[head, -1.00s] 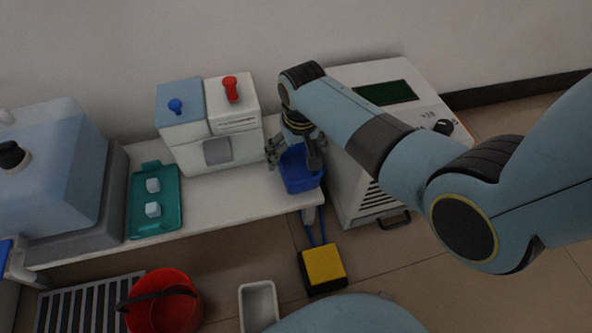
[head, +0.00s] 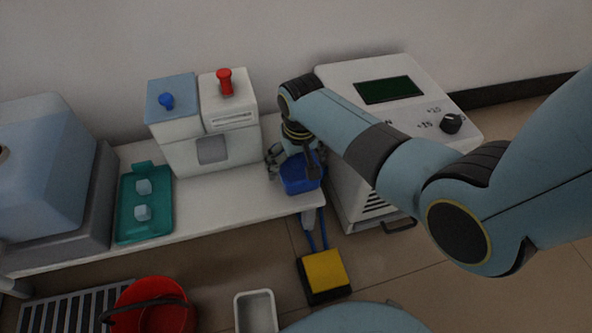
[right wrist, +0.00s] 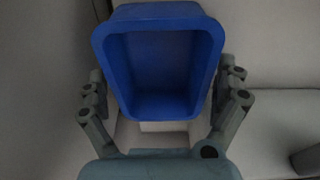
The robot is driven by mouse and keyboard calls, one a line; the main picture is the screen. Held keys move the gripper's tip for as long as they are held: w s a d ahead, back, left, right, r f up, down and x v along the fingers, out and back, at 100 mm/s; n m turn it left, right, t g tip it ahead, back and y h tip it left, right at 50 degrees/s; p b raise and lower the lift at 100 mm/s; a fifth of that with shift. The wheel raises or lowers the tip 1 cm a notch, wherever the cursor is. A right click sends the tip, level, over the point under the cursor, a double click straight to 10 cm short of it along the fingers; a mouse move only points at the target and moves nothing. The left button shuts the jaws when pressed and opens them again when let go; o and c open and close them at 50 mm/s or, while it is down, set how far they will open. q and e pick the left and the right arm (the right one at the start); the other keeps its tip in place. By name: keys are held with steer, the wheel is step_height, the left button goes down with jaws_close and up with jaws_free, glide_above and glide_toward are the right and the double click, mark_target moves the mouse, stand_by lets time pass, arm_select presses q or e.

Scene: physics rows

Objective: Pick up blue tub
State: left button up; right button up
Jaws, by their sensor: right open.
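The blue tub (head: 299,180) stands at the right end of the white bench, open side up. My right gripper (head: 293,163) is above and around it, with the fingers pointing down. In the right wrist view the blue tub (right wrist: 160,62) fills the upper middle, empty inside. The open fingers of my right gripper (right wrist: 163,90) lie on its left and right sides. I cannot tell whether they touch the walls. My left gripper does not show.
On the bench (head: 240,196) a white machine (head: 211,125) with blue and red knobs and a teal tray (head: 145,228) with two pale cubes stand left. A white cabinet (head: 345,90) stands close right. Below are a red bucket (head: 152,308), a yellow pedal (head: 324,269) and a white bin (head: 256,312).

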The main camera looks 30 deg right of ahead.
steer(key=c, duration=1.1)
steer(key=shift+o, duration=0.2)
steer(key=shift+r, duration=0.1)
